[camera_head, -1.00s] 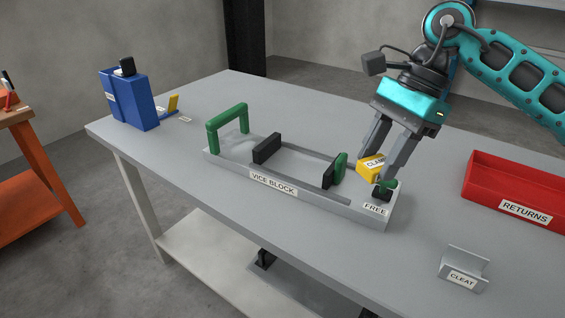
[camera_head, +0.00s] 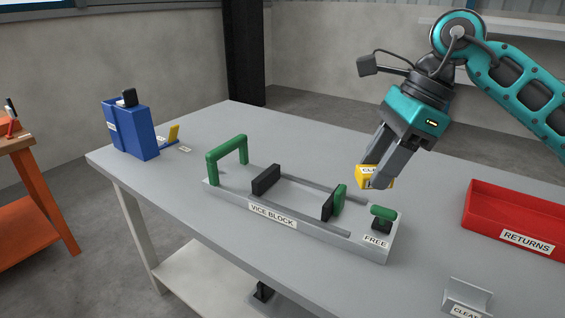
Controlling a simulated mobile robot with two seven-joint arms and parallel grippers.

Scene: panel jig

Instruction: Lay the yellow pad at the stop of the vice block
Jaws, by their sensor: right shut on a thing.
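The vice block (camera_head: 225,195) is a long grey fixture on the table, with a green arch handle (camera_head: 227,147) at its left end. A black jaw (camera_head: 266,180) stands in its middle, and a black jaw with a green back (camera_head: 339,198) stands further right. A black and green knob (camera_head: 383,215) sits at the right end by a FREE label. My right gripper (camera_head: 376,178) is shut on the yellow pad (camera_head: 366,173), a labelled block held in the air above and behind the block's right end. My left gripper is not in view.
A red RETURNS tray (camera_head: 482,208) stands at the right. A grey CLEAT holder (camera_head: 468,292) is at the front right. A blue box (camera_head: 137,130) stands at the far left, beside a small yellow and blue piece (camera_head: 173,133). The table behind the vice block is clear.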

